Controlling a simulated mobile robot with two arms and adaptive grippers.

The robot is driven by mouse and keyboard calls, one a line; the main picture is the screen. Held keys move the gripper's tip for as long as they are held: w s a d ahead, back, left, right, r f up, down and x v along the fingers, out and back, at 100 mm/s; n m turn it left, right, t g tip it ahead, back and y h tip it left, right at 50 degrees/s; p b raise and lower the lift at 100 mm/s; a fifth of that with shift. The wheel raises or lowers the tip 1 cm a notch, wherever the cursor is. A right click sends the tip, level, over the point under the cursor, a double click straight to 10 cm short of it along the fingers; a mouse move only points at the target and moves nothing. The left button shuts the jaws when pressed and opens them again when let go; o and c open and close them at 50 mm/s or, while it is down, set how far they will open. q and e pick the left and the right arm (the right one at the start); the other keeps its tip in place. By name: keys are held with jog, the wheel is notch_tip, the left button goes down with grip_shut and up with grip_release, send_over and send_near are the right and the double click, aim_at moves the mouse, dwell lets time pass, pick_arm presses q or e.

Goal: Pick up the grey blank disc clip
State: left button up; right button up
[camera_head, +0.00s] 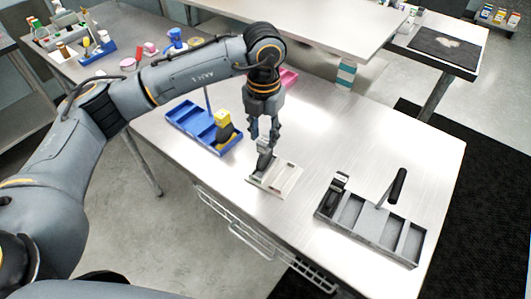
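A grey clip (264,160) stands upright on a small off-white tray (288,181) near the middle of the table; I take it for the grey blank disc clip. My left gripper (264,138) points straight down over it. Its fingers look spread, with the clip's top between or just below the tips. I cannot tell whether they touch it. My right gripper is not in view.
A blue caddy (190,119) holding a yellow-topped dark clip (223,126) stands left of the tray. A grey caddy (375,216) with a raised black handle (397,186) and a dark clip (334,191) stands right. A pink object (289,78) lies behind my gripper.

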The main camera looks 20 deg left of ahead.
aim_at(265, 157)
pick_arm(q)
notch_tip(265, 157, down, 3)
jog(key=shift+r+p, duration=0.1)
jog(key=shift+p, duration=0.2)
jog(key=f, duration=0.2)
jog(key=f+p, duration=0.1)
jog(key=shift+w+f, duration=0.2)
jog(key=shift+f, duration=0.15)
notch_tip(265, 157, down, 2)
jog(key=shift+f+p, duration=0.15)
jog(key=shift+p, duration=0.2)
jog(key=shift+f, duration=0.35)
jog(key=shift+w+f, duration=0.1)
jog(key=shift+f, duration=0.05)
jog(key=shift+c, duration=0.2)
jog(key=c, duration=0.7)
grip_shut()
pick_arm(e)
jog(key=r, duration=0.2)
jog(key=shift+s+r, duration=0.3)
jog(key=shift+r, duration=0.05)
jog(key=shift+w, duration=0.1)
